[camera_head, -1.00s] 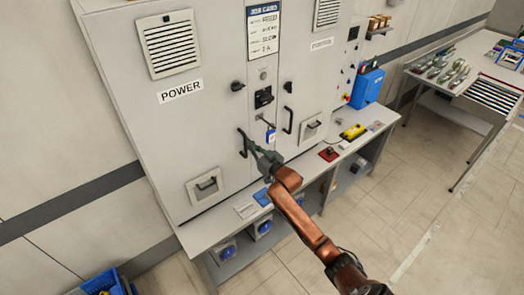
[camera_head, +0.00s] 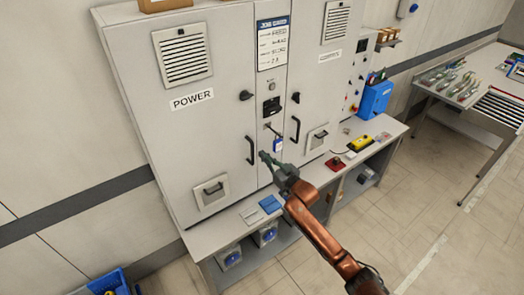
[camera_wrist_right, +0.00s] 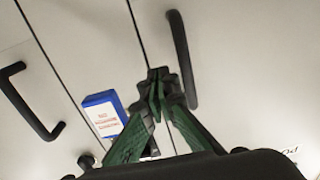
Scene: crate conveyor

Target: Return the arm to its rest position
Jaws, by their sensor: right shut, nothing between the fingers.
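My right arm (camera_head: 318,235) is copper-coloured and reaches in from the lower right in the head view. Its dark green gripper (camera_head: 266,158) is in front of the grey cabinet (camera_head: 205,130), close to the black handle of the POWER door (camera_head: 251,151). In the right wrist view the gripper (camera_wrist_right: 155,80) has its fingertips together with nothing between them. A black door handle (camera_wrist_right: 181,60) stands just beside the tips there; I cannot tell whether they touch. My left gripper is not in view.
A blue-and-white tag (camera_head: 278,146) hangs between the doors and shows in the wrist view (camera_wrist_right: 103,115). Below the cabinet, a bench (camera_head: 225,228) holds a red item (camera_head: 336,164) and a yellow item (camera_head: 360,143). A second table (camera_head: 452,95) stands at right. The floor in front is clear.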

